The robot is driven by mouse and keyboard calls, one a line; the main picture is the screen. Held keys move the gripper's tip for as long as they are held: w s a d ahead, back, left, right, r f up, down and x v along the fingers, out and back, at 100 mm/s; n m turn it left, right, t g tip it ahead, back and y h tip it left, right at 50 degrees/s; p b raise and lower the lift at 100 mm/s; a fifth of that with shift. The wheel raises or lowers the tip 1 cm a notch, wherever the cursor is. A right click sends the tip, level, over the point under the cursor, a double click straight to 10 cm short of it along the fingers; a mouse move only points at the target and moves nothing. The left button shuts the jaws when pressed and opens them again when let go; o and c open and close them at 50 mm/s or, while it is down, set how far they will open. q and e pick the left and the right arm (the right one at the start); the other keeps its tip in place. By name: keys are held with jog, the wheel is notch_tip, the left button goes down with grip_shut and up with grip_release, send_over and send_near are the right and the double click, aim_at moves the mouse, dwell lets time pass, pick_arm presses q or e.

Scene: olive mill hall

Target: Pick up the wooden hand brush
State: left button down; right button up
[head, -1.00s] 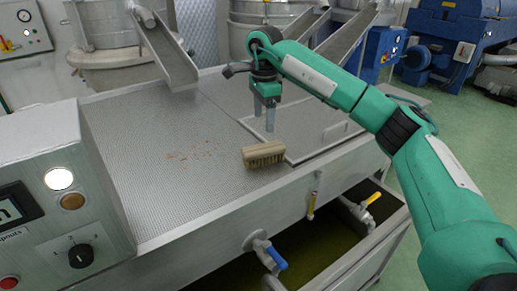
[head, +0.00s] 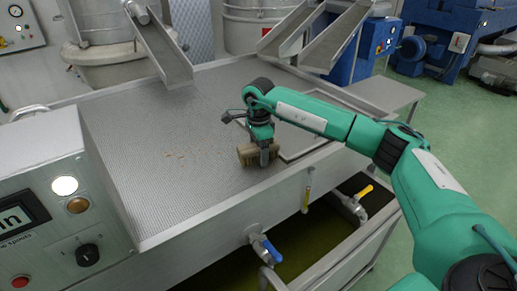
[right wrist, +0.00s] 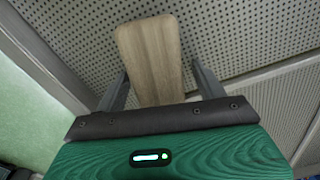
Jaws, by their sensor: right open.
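The wooden hand brush (head: 246,154) lies on the perforated metal top near its front edge in the head view. My right gripper (head: 264,160) is down at the brush and hides part of it. In the right wrist view the brush's pale wooden back (right wrist: 150,58) runs between the two fingers of my right gripper (right wrist: 157,85). The fingers are apart, one on each side of the wood, with gaps visible. My left gripper is not in view.
The perforated metal top (head: 200,120) is largely clear, with a few brown crumbs (head: 175,155). A control box (head: 50,190) stands at the left. A metal chute (head: 158,50) hangs over the back. Valves with a blue handle (head: 270,252) and yellow handle (head: 364,192) sit below the front edge.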

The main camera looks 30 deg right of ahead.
jog(key=c, duration=1)
jog(key=shift+c, duration=0.6)
jog(key=shift+r, duration=0.15)
